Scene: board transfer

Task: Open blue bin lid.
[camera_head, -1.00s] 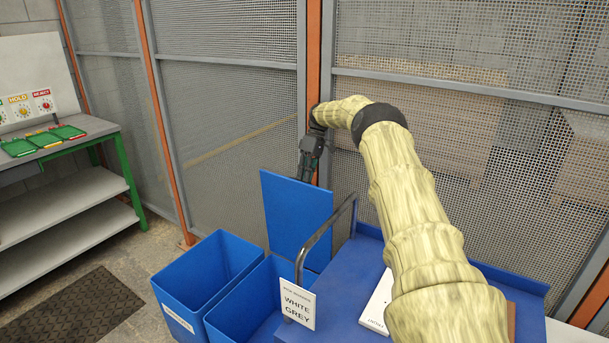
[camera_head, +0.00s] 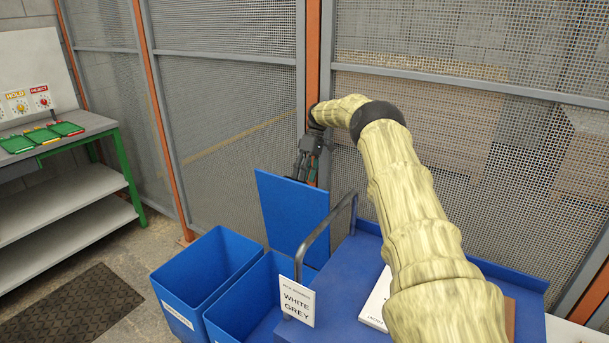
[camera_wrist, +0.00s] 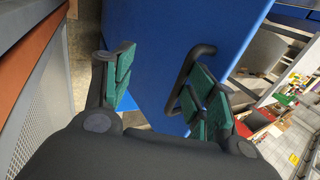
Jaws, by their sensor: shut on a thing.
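The blue bin lid (camera_head: 290,215) stands steeply raised at the back of the open blue bin (camera_head: 232,318). My gripper (camera_head: 304,177) is at the lid's top edge, on its far side. In the wrist view, the lid (camera_wrist: 180,30) fills the upper middle beyond my gripper (camera_wrist: 158,88). A dark bent bar (camera_wrist: 184,75), perhaps the lid's handle, lies by the right finger pads. My gripper is shut on the lid; the exact contact is hard to make out.
A second open blue bin (camera_head: 205,265) stands to the left. A mesh fence (camera_head: 230,120) stands close behind my gripper. A bench (camera_head: 60,145) is at left.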

